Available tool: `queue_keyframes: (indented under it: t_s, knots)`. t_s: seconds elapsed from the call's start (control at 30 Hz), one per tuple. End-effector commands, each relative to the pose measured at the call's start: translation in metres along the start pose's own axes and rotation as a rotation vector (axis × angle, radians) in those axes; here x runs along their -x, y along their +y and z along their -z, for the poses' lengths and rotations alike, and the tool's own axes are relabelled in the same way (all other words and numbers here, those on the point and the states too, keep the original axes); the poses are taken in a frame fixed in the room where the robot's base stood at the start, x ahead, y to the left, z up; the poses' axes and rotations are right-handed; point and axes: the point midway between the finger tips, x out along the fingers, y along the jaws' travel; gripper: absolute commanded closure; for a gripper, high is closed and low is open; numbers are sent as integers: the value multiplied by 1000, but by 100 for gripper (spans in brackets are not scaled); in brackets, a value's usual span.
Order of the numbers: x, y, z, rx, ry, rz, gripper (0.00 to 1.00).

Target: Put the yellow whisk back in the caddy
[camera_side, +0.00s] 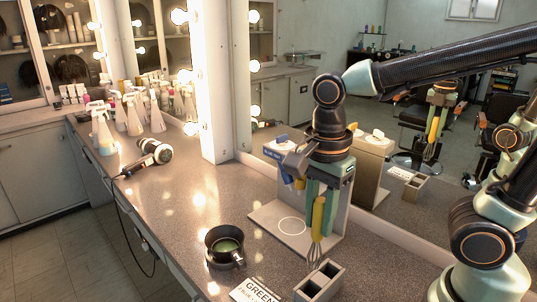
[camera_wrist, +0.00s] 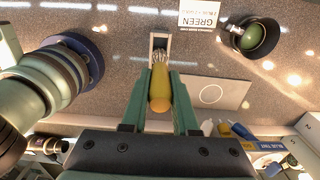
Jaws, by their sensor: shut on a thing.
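The yellow whisk (camera_side: 318,214) hangs upright, wires down, between the green fingers of my gripper (camera_side: 320,208). The gripper is shut on its handle. In the wrist view the yellow handle (camera_wrist: 160,92) lies between both fingertips (camera_wrist: 160,80). The caddy (camera_side: 318,284) is a small grey box with two square openings on the counter. The wire end is at the caddy's back edge in the side view. In the wrist view the wires (camera_wrist: 170,58) overlap the near part of the caddy (camera_wrist: 153,38). I cannot tell whether the tips are inside an opening.
A black bowl with green contents (camera_side: 225,246) and a GREEN card (camera_side: 255,290) lie left of the caddy. A grey stand (camera_side: 265,219) with a circle mark is behind, holding boxes. A hairdryer (camera_side: 153,152) and spray bottles (camera_side: 103,135) are farther left. A mirror runs behind.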

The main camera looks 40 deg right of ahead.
Motion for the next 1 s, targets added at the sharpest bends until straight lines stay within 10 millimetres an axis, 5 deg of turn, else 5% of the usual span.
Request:
queue_keyframes:
  t_s: [0.37,1.0]
  knots:
    - [-6,0,0,0,1,-3,100]
    - [-61,0,0,0,1,-4,100]
